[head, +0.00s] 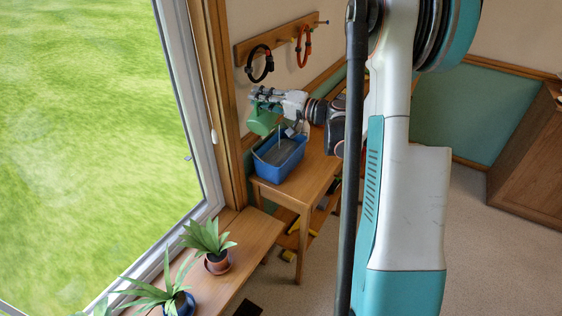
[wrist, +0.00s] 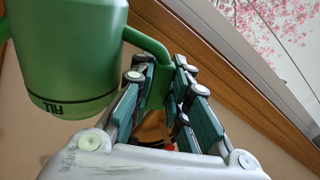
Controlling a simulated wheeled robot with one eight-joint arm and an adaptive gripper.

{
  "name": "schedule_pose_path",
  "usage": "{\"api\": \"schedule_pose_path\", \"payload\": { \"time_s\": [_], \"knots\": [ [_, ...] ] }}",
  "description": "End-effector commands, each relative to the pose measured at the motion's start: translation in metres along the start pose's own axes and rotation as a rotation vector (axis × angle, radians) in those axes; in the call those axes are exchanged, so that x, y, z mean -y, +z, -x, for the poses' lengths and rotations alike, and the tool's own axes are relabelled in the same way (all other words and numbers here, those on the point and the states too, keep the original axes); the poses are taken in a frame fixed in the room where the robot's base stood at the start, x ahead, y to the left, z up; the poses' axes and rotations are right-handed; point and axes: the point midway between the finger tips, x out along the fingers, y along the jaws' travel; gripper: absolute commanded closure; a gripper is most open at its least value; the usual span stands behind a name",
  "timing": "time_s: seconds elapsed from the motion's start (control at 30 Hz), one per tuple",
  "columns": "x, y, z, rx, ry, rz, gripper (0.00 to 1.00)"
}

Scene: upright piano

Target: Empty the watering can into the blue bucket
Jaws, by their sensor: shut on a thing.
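The green watering can (head: 263,119) is held tilted above the blue bucket (head: 281,172), beside the wall. In the wrist view the can's body (wrist: 70,50) fills the upper left, with an upside-down "FILL" mark near its lower edge. My gripper (wrist: 160,88) is shut on the can's handle, its fingers on either side of it. In the head view my gripper (head: 262,96) is at the top of the can. The bucket stands on a wooden table and looks grey inside. A thin pale streak shows between can and bucket; I cannot tell whether it is water. The can's inside is hidden.
The wooden table (head: 300,188) stands by the window corner. A wall rail (head: 280,38) with a black loop (head: 260,64) and an orange loop (head: 304,46) is behind my gripper. Potted plants (head: 217,262) stand on the sill in front. My arm hides the table's right part.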

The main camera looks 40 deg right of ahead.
Motion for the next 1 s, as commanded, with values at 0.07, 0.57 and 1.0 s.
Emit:
{"api": "schedule_pose_path", "payload": {
  "time_s": [0.07,0.57,1.0],
  "knots": [
    [0.001,-0.002,0.0,0.0,-0.001,-0.011,1.0],
    [0.003,-0.013,0.0,-0.001,-0.001,-0.06,1.0],
    [0.003,-0.017,0.0,-0.001,-0.001,-0.081,1.0]
  ]
}}
